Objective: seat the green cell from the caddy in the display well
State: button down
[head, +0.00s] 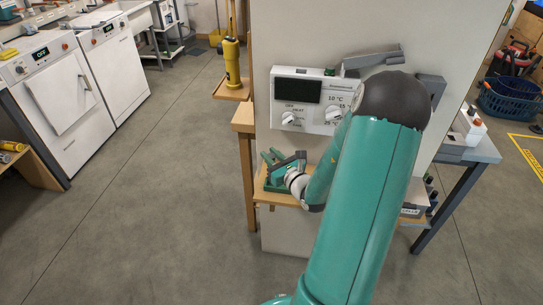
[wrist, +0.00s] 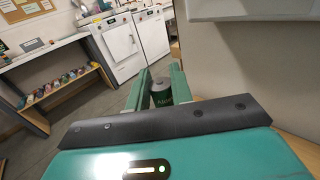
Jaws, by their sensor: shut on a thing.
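My gripper (head: 275,160) is low in front of the wall panel, over the small wooden shelf. In the wrist view, its two green fingers (wrist: 160,78) are shut on a dark green cell (wrist: 161,94), which has a grey top and lettering on its side. In the head view my gripper hides the cell. A green caddy (head: 269,186) sits on the shelf (head: 283,199), partly covered by my gripper. The white thermostat unit (head: 315,98) is on the panel above, with a dark display area (head: 297,91); whether this is an open well cannot be told.
The unit has two white knobs, and grey brackets (head: 372,57) are on the panel at upper right, partly behind my arm. A yellow cylinder (head: 232,62) stands on a side ledge at left. A grey bench (head: 466,150) is at right. The floor at left is clear.

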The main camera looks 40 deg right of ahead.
jog(key=shift+f, duration=4.8)
jog(key=c, duration=1.2)
grip_release()
jog(key=shift+o, duration=0.2)
jog(key=shift+s, duration=0.1)
jog(key=shift+s+a, duration=0.15)
jog(key=shift+s, duration=1.15)
jog(key=shift+s+a, duration=0.2)
jog(key=shift+s, duration=1.1)
jog(key=shift+s+a, duration=0.15)
jog(key=shift+s, duration=1.15)
